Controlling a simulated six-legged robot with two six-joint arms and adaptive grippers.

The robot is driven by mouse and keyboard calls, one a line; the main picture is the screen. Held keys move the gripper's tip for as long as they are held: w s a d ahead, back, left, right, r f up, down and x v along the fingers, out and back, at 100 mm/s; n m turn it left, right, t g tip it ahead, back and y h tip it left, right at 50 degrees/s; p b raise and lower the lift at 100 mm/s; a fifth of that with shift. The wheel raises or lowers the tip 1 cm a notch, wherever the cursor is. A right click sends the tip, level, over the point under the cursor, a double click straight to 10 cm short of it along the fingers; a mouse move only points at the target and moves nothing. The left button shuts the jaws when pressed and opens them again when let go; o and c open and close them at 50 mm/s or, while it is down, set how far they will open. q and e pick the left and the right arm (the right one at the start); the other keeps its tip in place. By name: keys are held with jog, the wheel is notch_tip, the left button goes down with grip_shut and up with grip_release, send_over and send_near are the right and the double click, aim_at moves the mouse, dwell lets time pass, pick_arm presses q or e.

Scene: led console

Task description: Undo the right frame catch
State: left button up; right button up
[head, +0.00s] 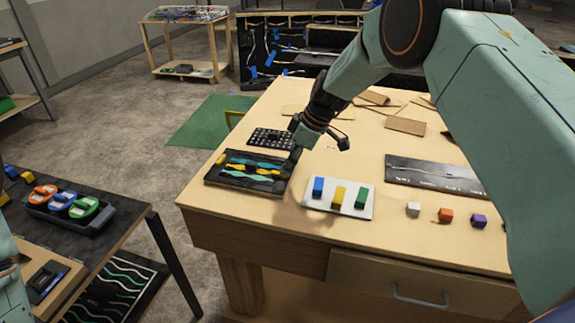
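A dark frame panel (214,175) with wavy yellow and teal pieces lies on the wooden table near its left edge. My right gripper (319,148) is over the panel's right end, pointing down. Its fingers look spread apart, one beside the panel's right edge and the other out to the right. I see nothing held between them. The right frame catch cannot be made out; the dark finger covers that edge, and I cannot tell if they touch. Only part of my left arm shows at the lower left edge; its gripper is not in view.
A white tray (309,206) with blue, yellow and green blocks is just right of the panel. A dark dotted plate (268,138) lies behind it. White, orange (445,215) and purple cubes and a long dark board (430,172) are further right.

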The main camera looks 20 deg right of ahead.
aim_at(279, 175)
jog(key=x, duration=0.3)
jog(key=shift+w+f, duration=0.15)
jog(key=shift+w, duration=0.3)
jog(key=shift+s+d+r, duration=0.1)
jog(key=shift+s+r, duration=0.2)
jog(key=shift+s, duration=0.1)
jog(key=shift+c, duration=1.1)
jog(key=shift+w+f, duration=0.25)
jog(key=shift+w, duration=0.1)
jog(key=c, duration=0.5)
jog(key=shift+r, duration=0.15)
grip_shut()
